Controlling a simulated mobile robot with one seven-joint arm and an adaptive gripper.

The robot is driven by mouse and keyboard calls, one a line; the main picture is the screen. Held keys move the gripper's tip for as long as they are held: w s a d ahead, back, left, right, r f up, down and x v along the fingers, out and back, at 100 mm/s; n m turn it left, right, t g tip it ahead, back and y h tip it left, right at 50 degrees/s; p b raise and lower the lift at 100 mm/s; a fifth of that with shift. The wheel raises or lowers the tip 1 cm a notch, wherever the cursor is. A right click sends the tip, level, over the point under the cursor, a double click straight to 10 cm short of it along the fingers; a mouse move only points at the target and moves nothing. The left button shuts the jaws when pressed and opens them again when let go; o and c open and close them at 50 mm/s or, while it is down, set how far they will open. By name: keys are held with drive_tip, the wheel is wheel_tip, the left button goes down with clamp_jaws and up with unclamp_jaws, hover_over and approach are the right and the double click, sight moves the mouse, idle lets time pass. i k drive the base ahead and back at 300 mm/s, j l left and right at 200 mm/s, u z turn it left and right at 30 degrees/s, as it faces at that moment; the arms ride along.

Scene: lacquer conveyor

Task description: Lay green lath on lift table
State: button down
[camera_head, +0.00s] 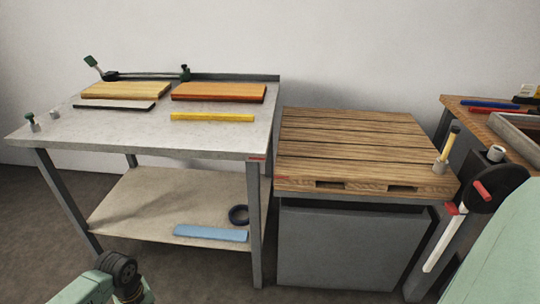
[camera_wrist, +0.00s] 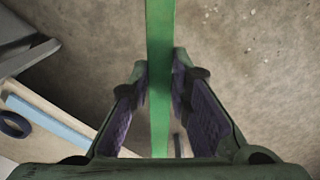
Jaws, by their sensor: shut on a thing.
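In the wrist view my gripper (camera_wrist: 158,85) is shut on the green lath (camera_wrist: 159,110), which runs between the two purple-padded fingers and out past the top of the picture. Bare floor lies behind it. The lath and gripper do not show in the head view; only a green and black part of my arm is at the lower left. What looks like the lift table (camera_head: 350,245) is a grey block to the right of the workbench, with a slatted wooden pallet (camera_head: 350,140) on top.
The grey workbench (camera_head: 120,130) holds several boards and a yellow lath (camera_head: 212,117). Its lower shelf (camera_head: 150,205) holds a blue lath (camera_head: 210,233) and a black ring (camera_head: 239,215). A wooden bench (camera_head: 465,107) stands at right.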

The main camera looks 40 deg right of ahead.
sight(323, 147)
drive_tip(key=z, duration=1.25)
